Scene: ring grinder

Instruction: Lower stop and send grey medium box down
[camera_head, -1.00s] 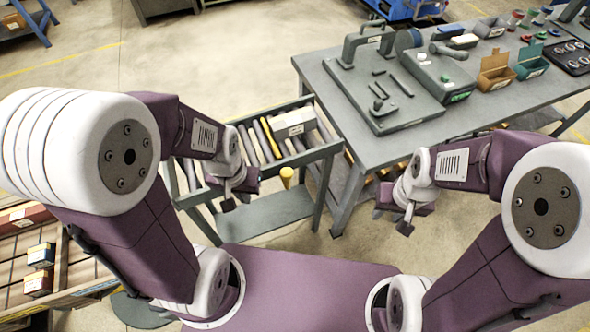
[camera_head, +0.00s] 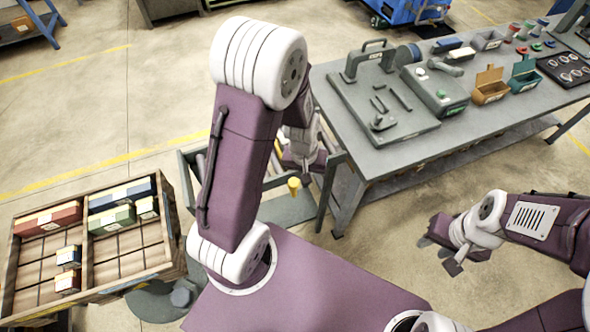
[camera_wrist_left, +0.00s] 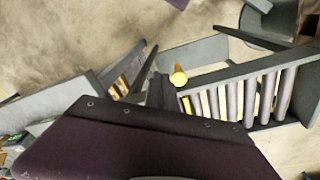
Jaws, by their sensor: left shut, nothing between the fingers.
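The stop's yellow knob (camera_head: 293,183) stands at the near side of the roller conveyor (camera_head: 331,161). It also shows in the left wrist view (camera_wrist_left: 178,77), just right of my left gripper's dark fingers (camera_wrist_left: 155,88). The left gripper is shut and empty, close to the knob; I cannot tell whether it touches it. In the head view my left arm covers most of that gripper and the conveyor. The grey medium box is hidden now; bare rollers (camera_wrist_left: 232,98) show in the wrist view. My right gripper (camera_head: 438,254) is open and empty, over the floor at the right.
A wooden crate (camera_head: 172,228) with red, green, blue and yellow boxes stands at the left. A grey workbench (camera_head: 400,152) with a fixture plate, tools and small bins stands at the upper right. Open floor (camera_head: 100,110) lies behind the conveyor and crate.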

